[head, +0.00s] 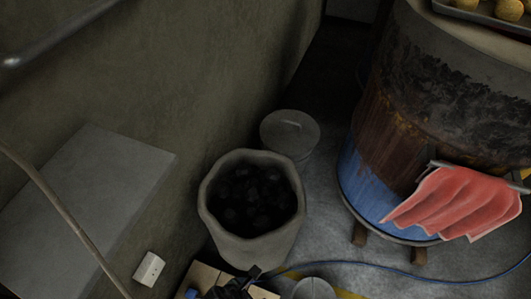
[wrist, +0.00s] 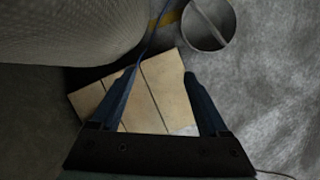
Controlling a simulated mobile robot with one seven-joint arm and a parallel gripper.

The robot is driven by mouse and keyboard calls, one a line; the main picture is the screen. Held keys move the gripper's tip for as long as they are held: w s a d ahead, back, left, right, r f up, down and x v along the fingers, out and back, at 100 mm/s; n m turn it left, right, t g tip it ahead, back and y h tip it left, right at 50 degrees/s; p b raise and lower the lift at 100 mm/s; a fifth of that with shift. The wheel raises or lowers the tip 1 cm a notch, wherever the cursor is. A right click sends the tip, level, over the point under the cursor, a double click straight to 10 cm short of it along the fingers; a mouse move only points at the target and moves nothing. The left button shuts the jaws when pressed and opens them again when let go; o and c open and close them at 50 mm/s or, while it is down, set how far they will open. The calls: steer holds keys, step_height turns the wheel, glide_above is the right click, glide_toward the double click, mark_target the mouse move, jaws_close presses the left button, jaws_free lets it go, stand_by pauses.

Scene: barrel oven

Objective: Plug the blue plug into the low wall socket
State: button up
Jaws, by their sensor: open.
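The low wall socket (head: 150,268) is a small white plate at the lower left in the head view, low by the wall. A blue cable (head: 465,279) runs across the floor towards my gripper (wrist: 160,74). In the wrist view the cable (wrist: 150,38) comes down to near my left fingertip, passing behind it. My gripper is open above wooden boards (wrist: 155,90), with nothing seen held between its fingers. I cannot make out the blue plug. A small blue patch (head: 192,293) shows at the bottom edge in the head view, and I cannot tell what it is.
A pale sack of dark lumps (head: 232,240) stands between the wall and the barrel oven (head: 390,130). A lidded bin (head: 290,132) is behind it. A round grey container (wrist: 208,42) stands beyond the boards. A grey block (head: 100,190) lies along the wall.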

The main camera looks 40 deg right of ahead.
steer(key=shift+m+g, duration=0.3)
steer(key=shift+m, duration=0.4)
steer(key=shift+s+d+f, duration=0.3)
steer(key=shift+s+d, duration=0.05)
steer(key=shift+s, duration=0.2)
steer(key=shift+s+d+f, duration=0.35)
steer(key=shift+s+d, duration=0.05)
steer(key=shift+s, duration=0.2)
steer(key=shift+s+d+f, duration=0.3)
steer(key=shift+s+d, duration=0.05)
steer(key=shift+s, duration=0.2)
steer(key=shift+r, duration=0.1)
